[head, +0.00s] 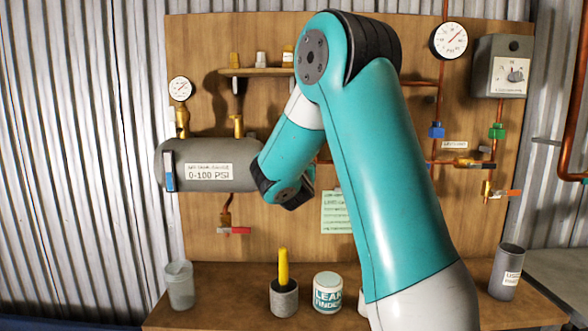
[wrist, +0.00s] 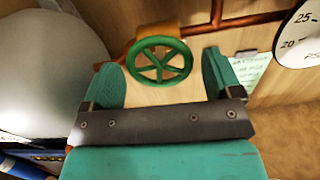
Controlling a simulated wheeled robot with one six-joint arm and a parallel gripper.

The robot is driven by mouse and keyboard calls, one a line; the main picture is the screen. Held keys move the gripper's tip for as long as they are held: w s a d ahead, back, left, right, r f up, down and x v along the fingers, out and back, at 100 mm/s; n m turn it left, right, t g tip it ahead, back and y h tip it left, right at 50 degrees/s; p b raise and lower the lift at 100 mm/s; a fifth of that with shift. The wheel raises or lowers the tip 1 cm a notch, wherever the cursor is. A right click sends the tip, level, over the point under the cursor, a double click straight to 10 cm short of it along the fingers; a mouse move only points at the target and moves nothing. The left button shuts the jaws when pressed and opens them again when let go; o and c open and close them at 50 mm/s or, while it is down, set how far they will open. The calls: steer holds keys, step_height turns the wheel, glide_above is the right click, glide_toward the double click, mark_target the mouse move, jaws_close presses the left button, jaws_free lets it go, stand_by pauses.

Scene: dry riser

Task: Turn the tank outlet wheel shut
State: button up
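A green spoked wheel (wrist: 160,60) shows in the wrist view on a brass valve body, beside the rounded end of the grey tank (wrist: 50,65). My gripper (wrist: 161,76) is open, with one teal finger on each side of the wheel in the picture. I see no finger touching the rim, and I cannot tell how far the wheel lies beyond the fingertips. In the head view the tank (head: 205,184) lies across the board, labelled 0-100 PSI. My arm hides the wheel and my fingers there.
Copper pipe (wrist: 250,20) and a gauge (wrist: 300,38) are near the wheel. A red-handled valve (head: 234,231) hangs below the tank. The bench holds a clear cup (head: 180,287), a grey pot with a yellow-handled tool (head: 283,265), a leak finder tub (head: 328,293) and a grey canister (head: 507,272).

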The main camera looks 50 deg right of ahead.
steer(key=c, duration=0.7)
steer(key=shift+o, duration=0.2)
steer(key=shift+m+b, duration=11.1)
steer(key=shift+m, duration=5.4)
steer(key=shift+r, duration=0.1)
